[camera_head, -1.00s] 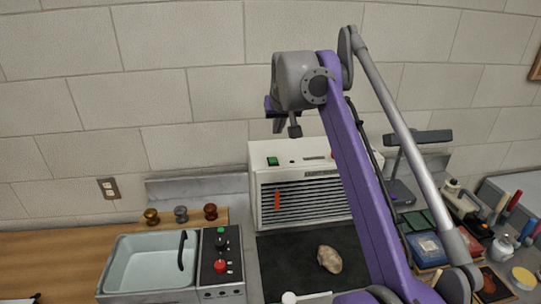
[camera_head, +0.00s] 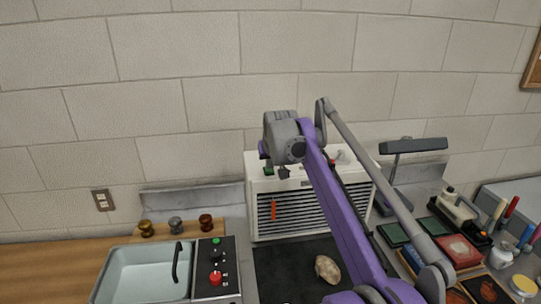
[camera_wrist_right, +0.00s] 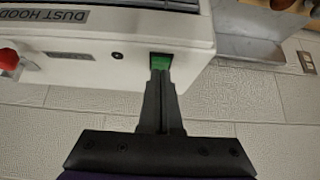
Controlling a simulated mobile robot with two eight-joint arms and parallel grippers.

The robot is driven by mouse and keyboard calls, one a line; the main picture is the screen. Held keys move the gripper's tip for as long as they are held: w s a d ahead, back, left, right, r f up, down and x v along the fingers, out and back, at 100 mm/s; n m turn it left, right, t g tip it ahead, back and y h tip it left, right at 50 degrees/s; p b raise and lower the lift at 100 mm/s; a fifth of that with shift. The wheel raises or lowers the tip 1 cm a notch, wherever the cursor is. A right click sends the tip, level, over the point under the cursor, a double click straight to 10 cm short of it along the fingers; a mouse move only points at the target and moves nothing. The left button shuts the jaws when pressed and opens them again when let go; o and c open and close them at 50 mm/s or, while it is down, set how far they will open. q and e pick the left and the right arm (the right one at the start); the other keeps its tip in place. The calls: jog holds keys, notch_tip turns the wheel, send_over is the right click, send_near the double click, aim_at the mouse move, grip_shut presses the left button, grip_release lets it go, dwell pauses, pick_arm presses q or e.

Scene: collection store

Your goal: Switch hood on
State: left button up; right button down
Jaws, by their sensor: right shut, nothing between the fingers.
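The dust hood (camera_head: 252,200) is a white box with a dark slatted front, standing against the wall. Its "DUST HOOD" label (camera_wrist_right: 43,15) shows upside down in the right wrist view. The green switch (camera_head: 268,170) is at the top left of the hood, and it also shows in the right wrist view (camera_wrist_right: 160,61). My right gripper (camera_wrist_right: 161,78) is shut and empty, its fingertips right at the green switch and covering part of it. I cannot tell whether they press it. A red knob (camera_wrist_right: 8,59) sits farther along the same panel. My left gripper is not in view.
A dark mat with a pale stone (camera_head: 327,269) lies before the hood. A sink basin (camera_head: 146,272) and a control panel with a red button (camera_head: 215,278) stand to the left. A lamp (camera_head: 414,146), boxes and tools crowd the right side.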

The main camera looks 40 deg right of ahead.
jog(key=shift+f, duration=0.2)
jog(key=shift+s+f, duration=0.1)
jog(key=shift+f, duration=0.3)
jog(key=shift+r, duration=0.15)
jog(key=shift+r+p, duration=0.45)
jog(key=shift+r, duration=0.15)
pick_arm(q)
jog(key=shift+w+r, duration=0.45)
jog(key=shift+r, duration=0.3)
pick_arm(e)
jog(key=shift+r, duration=0.1)
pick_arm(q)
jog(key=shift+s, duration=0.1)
